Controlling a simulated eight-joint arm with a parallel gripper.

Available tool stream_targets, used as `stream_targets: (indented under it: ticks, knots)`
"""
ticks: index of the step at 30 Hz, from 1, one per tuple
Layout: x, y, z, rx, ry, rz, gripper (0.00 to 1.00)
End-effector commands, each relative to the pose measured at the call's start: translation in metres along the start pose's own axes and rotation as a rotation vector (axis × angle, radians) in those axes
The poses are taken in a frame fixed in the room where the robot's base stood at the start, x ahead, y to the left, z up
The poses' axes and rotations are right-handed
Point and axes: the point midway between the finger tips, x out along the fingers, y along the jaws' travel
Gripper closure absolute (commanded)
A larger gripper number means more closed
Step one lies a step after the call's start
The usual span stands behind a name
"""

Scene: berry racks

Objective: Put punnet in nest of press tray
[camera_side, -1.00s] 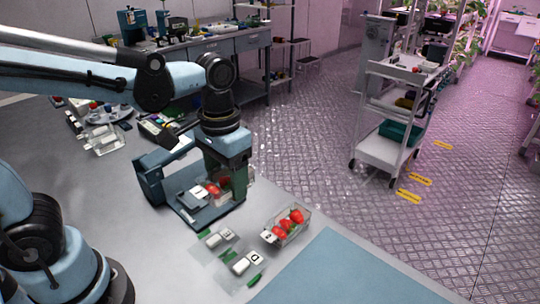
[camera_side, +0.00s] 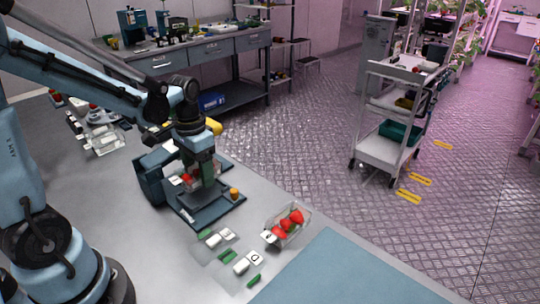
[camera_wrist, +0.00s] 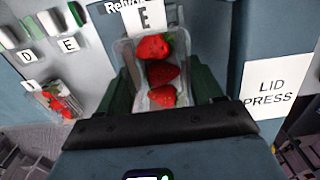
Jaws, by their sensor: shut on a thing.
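The clear punnet (camera_wrist: 150,84) holds several strawberries and sits between the green fingers of my gripper (camera_wrist: 158,92) in the wrist view. My gripper is shut on it. In the side view my gripper (camera_side: 200,176) points down beside the blue lid press (camera_side: 151,176), and the held punnet (camera_side: 186,179) is partly hidden by the fingers. The dark press tray (camera_side: 207,213) lies below and in front of it, with a bare part showing. I cannot tell whether the punnet touches the tray; the nest is hidden.
A second filled punnet (camera_side: 287,226) stands right of the tray. Lettered cards with green and white blocks (camera_side: 228,256) lie on the bench in front. An orange knob (camera_side: 234,192) is at the tray's right side. A blue mat (camera_side: 340,275) lies at front right.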

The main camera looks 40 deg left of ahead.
Motion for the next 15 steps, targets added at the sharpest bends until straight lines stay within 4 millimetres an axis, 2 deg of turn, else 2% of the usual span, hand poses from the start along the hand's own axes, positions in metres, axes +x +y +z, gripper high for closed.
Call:
stream_targets:
  ticks: [9, 15]
  knots:
    - [0.034, 0.000, 0.000, 0.000, 0.000, 0.000, 0.67]
    - [0.038, 0.001, 0.000, 0.000, 0.000, 0.000, 0.67]
